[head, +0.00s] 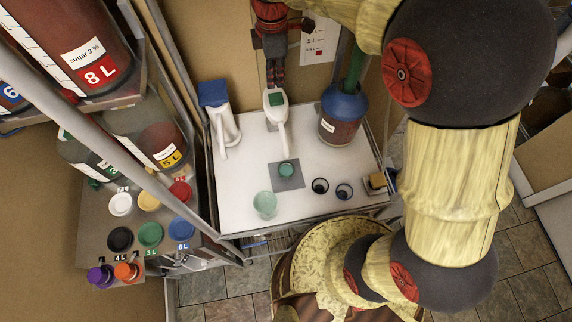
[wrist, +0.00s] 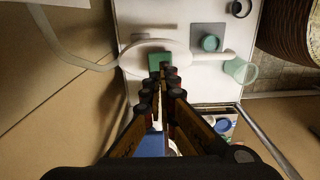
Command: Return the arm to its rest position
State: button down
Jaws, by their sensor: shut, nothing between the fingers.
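My gripper (head: 275,86) hangs at the back of the white table (head: 240,190), its fingers closed together and empty. In the wrist view my gripper (wrist: 162,84) points at a white handled piece with a green square (head: 277,99). The green square also shows just past the fingertips in the wrist view (wrist: 158,60). I cannot tell how much gap lies between them. My arm (head: 455,175) runs from the lower middle up the right side of the head view and across the top to the gripper.
A blue-lidded jar (head: 341,130) and a white piece with a blue top (head: 227,128) stand near the gripper. A green cup (head: 286,169) sits on a grey square; a pale green cup (head: 265,203) is near the front edge. Shelves with large bottles (head: 70,45) stand left.

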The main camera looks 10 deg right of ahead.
dwell(0.6)
jog(key=shift+w+m, duration=0.1)
jog(key=shift+m, duration=0.9)
jog(key=s+f+m, duration=0.2)
jog(key=m, duration=0.1)
jog(key=shift+d, duration=0.2)
jog(key=s+d+m+t+b, duration=0.2)
jog(key=s+d+m+b, duration=0.3)
jog(key=s, duration=0.5)
jog(key=s+d+m+t+b, duration=0.3)
jog(key=s+d+m+b, duration=0.2)
jog(key=s+m, duration=0.3)
jog(key=s+b, duration=0.1)
jog(key=s, duration=0.2)
jog(key=shift+s+d+r+t, duration=0.15)
jog(key=shift+s+t, duration=0.15)
jog(key=shift+d, duration=0.1)
